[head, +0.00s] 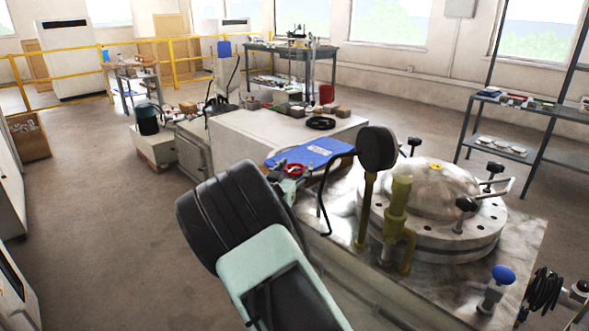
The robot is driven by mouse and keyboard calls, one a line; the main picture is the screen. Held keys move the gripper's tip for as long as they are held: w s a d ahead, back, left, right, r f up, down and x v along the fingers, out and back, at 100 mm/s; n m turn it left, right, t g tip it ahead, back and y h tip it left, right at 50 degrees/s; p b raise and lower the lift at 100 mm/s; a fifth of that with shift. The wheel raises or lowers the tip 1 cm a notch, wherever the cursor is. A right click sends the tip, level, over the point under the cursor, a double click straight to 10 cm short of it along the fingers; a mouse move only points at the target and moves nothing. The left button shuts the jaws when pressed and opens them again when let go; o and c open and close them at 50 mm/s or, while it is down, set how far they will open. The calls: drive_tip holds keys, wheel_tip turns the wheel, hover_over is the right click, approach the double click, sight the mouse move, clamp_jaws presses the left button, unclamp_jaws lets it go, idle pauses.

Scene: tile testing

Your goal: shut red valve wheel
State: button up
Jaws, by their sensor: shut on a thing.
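The red valve wheel (294,169) is small in the head view. It sits near the middle, beside the near edge of a blue clipboard-like sheet and left of the dark round gauge. My gripper (287,177) is at the wheel, shut on it, with only a small part showing. The black and mint links of my arm fill the lower middle and hide most of the gripper and the wheel's near side. The fingertips are too small to make out clearly.
A domed steel vessel (435,195) with black clamp knobs stands to the right on a metal bench. A dark gauge (377,150) and a brass-coloured valve (397,210) rise close to the wheel. A blue knob (503,274) is at lower right. Open floor lies left.

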drive_tip(key=shift+r+h+p, duration=0.25)
drive_tip(key=shift+h+p, duration=0.05)
drive_tip(key=shift+p, duration=0.3)
drive_tip(key=shift+c, duration=0.4)
drive_tip(key=shift+w+a+r+m+g+h+p, duration=0.15)
drive_tip(key=shift+m+g+h+p, duration=0.15)
drive_tip(key=shift+m+h+p, duration=0.5)
drive_tip(key=shift+f+m+g+h+p, duration=0.2)
drive_tip(key=shift+m+g+h+p, duration=0.5)
drive_tip(key=shift+h+p, duration=0.25)
drive_tip(key=shift+o, duration=0.2)
drive_tip(key=shift+c, duration=0.2)
drive_tip(key=o, duration=1.2)
drive_tip(key=shift+f, duration=0.1)
